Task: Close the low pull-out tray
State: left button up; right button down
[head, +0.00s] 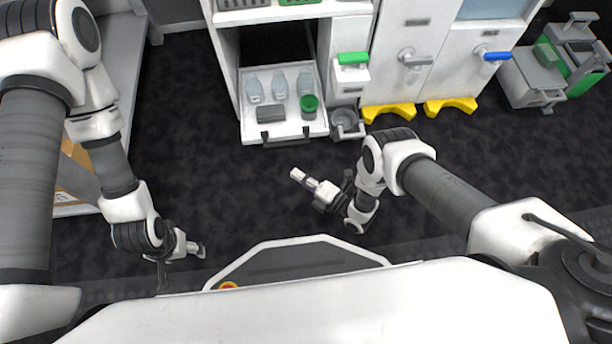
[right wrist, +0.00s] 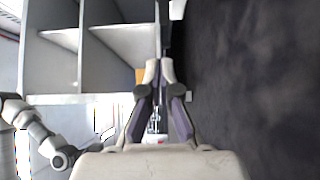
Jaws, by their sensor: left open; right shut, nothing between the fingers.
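The low pull-out tray (head: 257,130) is white and stands out from the cabinet, with a dark handle on its front edge. It holds several clear bottles, a dark grey block and a green cup. My right gripper (head: 298,175) is shut and empty, in front of the tray and a little to its right, apart from the handle. In the right wrist view its fingers (right wrist: 160,72) meet at the tips. My left gripper (head: 200,250) is open and empty, low on the left near my base, far from the tray. The tray cannot be made out in the right wrist view.
The white cabinet (head: 228,60) has a green-handled part (head: 352,60) and doors with a grey lever (head: 412,60) and a blue one (head: 495,56). Yellow feet (head: 388,112) and a grey bucket-like part (head: 346,125) stand beside the tray. Dark floor before the tray is clear.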

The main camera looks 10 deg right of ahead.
aim_at(274, 147)
jog(key=w+a+b, duration=0.1)
jog(key=w, duration=0.1)
jog(key=w+a+b, duration=0.1)
jog(key=w, duration=0.1)
jog(key=w+a+b, duration=0.1)
jog(key=w, duration=0.1)
jog(key=shift+w+a+f+b, duration=0.2)
jog(key=shift+w+a+b, duration=0.15)
jog(key=shift+w+a, duration=0.05)
jog(key=shift+w+r, duration=0.15)
jog(key=shift+w, duration=0.4)
jog(key=shift+r, duration=0.1)
